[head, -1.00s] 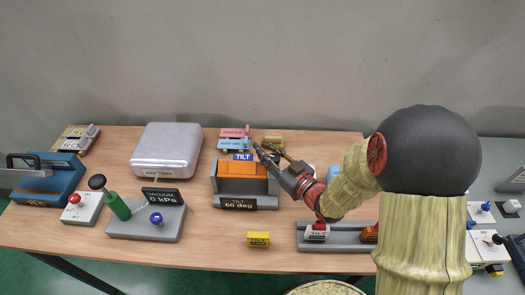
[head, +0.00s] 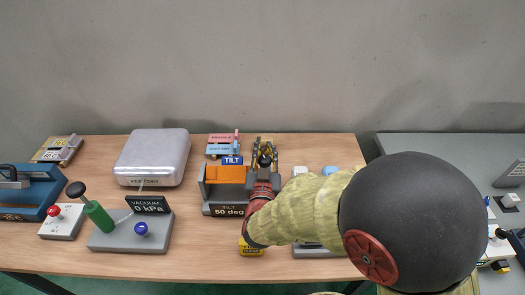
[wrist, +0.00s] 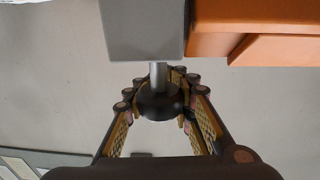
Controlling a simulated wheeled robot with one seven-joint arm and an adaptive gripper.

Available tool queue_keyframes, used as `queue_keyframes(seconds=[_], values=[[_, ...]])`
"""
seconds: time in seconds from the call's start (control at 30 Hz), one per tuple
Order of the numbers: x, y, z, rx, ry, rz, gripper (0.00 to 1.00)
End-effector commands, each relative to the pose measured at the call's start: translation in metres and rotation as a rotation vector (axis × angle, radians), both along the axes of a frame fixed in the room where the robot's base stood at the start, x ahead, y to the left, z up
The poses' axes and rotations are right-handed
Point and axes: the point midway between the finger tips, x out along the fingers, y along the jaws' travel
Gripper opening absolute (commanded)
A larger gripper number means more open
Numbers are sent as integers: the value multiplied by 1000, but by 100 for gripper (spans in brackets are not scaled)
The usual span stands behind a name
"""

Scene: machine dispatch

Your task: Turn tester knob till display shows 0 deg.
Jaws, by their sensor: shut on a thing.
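The tilt tester (head: 211,192) stands on the wooden table, a grey frame with an orange block (head: 226,173) in it. Its front display (head: 229,210) appears to read 50 deg. The dark round knob (wrist: 160,103) sits on a short metal shaft (wrist: 158,74) out of the tester's grey side, beside the orange block. My gripper (head: 265,152) is at the tester's right side. In the wrist view its fingers (wrist: 160,85) are closed around the knob, one on each side. My arm hides part of the tester's right side in the head view.
A vacuum tester (head: 128,241) reading 0 kPa and a silver case (head: 153,155) stand left of the tilt tester. Pink and blue labelled pieces (head: 220,140) lie behind. A grey table (head: 430,150) is at the right.

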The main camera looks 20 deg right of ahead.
Motion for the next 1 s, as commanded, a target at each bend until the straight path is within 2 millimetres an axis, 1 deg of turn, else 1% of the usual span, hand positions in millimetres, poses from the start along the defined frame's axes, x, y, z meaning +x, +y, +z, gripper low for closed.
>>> queue_keyframes(seconds=[0.03,0.27,0.7,1.0], values=[[1,2,-1,0,1,-31,0],[-3,-6,2,0,0,-237,0],[-16,-20,3,0,-2,-649,0],[-24,-25,3,0,-3,-855,0]])
